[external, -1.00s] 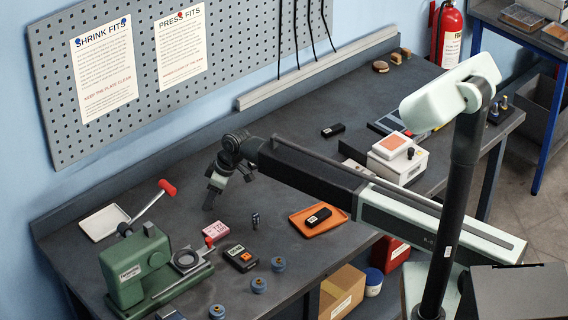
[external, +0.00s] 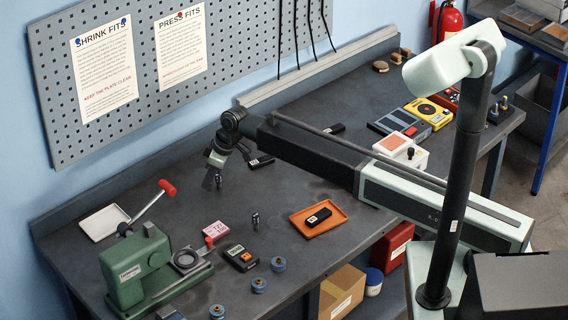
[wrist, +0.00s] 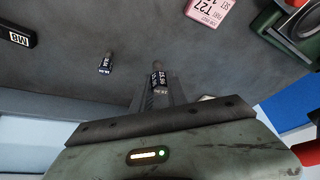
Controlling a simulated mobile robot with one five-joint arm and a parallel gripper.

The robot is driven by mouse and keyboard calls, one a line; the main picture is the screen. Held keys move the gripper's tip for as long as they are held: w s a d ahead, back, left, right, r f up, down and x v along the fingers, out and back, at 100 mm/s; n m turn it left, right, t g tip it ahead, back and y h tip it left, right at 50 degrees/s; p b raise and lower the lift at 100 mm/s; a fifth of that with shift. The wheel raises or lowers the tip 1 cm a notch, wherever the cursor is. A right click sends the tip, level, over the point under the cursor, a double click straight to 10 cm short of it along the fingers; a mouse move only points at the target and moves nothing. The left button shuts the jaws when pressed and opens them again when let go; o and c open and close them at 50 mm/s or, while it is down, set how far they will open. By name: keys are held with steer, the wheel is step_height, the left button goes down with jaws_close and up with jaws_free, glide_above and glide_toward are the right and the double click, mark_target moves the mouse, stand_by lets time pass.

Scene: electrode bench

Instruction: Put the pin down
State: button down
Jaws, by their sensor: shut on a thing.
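My gripper (external: 211,184) hangs over the back left part of the bench, tilted downward. In the wrist view my gripper (wrist: 158,88) is shut on a small dark pin (wrist: 158,78) with pale marks on its band. The pin's lower part is hidden between the fingers. A second, similar pin (external: 255,220) stands on the bench, right of the pink block; a pin also shows left of the held one in the wrist view (wrist: 105,63). I cannot tell how high the held pin is above the bench.
A green press (external: 137,268) stands at the front left, beside a pale tray (external: 103,222). A pink block (external: 216,229), a black-and-orange device (external: 241,257) and several blue rollers lie near the front. An orange tray (external: 339,218) holds a black block. The bench below my gripper looks clear.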

step_height(320, 180, up, 3)
steer(key=shift+f+p, duration=0.1)
steer(key=shift+p, duration=0.55)
steer(key=shift+f, duration=0.1)
steer(key=d+f+m+b, duration=0.1)
steer(key=d, duration=1)
steer(key=w+d+f+m+t+b, duration=0.1)
steer(key=d+f+m+b, duration=0.1)
steer(key=d, duration=0.8)
steer(key=d+f+m+t+b, duration=0.1)
steer(key=d+f+m+b, duration=0.1)
steer(key=d, duration=0.9)
steer(key=shift+w+d+h, duration=0.3)
steer(key=shift+h, duration=0.1)
steer(key=shift+m, duration=0.3)
steer(key=w+a, duration=0.3)
steer(key=w, duration=0.1)
steer(key=w+a+f+b, duration=0.1)
steer(key=w+a, duration=0.2)
steer(key=w, duration=0.1)
steer(key=w+a, duration=0.4)
steer(key=shift+w+f+b, duration=0.15)
steer(key=shift+w+b, duration=0.15)
step_height(320, 180, down, 4)
steer(key=b, duration=0.4)
steer(key=shift+r, duration=0.25)
steer(key=shift+f, duration=0.2)
steer(key=c, duration=1.3)
jaws_free()
